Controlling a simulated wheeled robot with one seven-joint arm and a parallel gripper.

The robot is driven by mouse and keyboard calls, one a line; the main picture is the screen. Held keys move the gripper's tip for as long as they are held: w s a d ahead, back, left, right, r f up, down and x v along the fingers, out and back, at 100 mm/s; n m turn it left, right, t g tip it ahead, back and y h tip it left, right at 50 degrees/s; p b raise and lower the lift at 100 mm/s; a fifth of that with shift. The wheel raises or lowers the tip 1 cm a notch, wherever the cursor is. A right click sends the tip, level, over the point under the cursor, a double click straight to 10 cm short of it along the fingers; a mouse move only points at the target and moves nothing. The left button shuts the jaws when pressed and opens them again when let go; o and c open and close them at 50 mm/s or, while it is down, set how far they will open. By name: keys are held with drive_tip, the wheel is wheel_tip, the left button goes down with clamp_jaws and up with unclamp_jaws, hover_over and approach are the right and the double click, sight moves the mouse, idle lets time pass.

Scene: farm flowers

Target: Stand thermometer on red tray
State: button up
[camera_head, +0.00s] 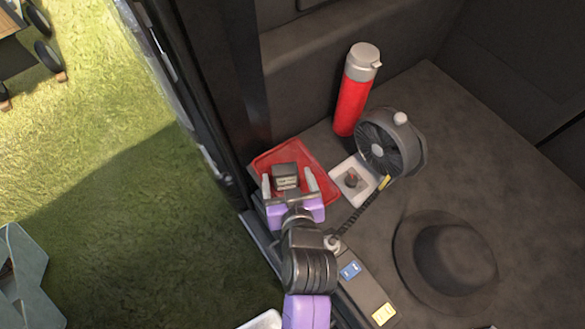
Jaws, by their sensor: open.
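The red tray (323,187) lies at the left edge of the dark cargo floor. A small dark grey boxy device (285,171), which looks like the thermometer, is over the tray and appears to stand upright on it. Its base is partly hidden by my gripper. My gripper (289,184) reaches in from below, over the near part of the tray. Its two light grey fingers are apart, one on each side of the device. I cannot tell from this view whether either finger touches it.
A red flask (352,105) with a grey lid stands behind the tray. A black fan (381,148) and a small white tray (347,170) are right of it. A dark hat (450,257) lies further right. Blue (350,270) and yellow (383,314) items lie near the edge.

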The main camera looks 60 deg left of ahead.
drive_tip(key=v, duration=0.9)
drive_tip(key=w+d+f+m+t+h, duration=0.1)
drive_tip(key=w+d+m+t+h, duration=0.2)
drive_tip(key=d, duration=0.8)
drive_tip(key=d+f+m+t+h, duration=0.1)
drive_tip(key=d+m+t, duration=0.3)
drive_tip(key=d, duration=0.8)
drive_tip(key=s+d+r+m+t+h, duration=0.2)
drive_tip(key=s+d+r, duration=0.3)
drive_tip(key=d, duration=0.3)
drive_tip(key=s+d+r+m+t+h, duration=0.2)
drive_tip(key=s+d+r+m+h, duration=0.3)
drive_tip(key=d, duration=0.4)
drive_tip(key=shift+s+r+h, duration=0.2)
drive_tip(key=shift+s+h, duration=0.1)
drive_tip(key=shift+s, duration=0.05)
drive_tip(key=shift+d, duration=0.1)
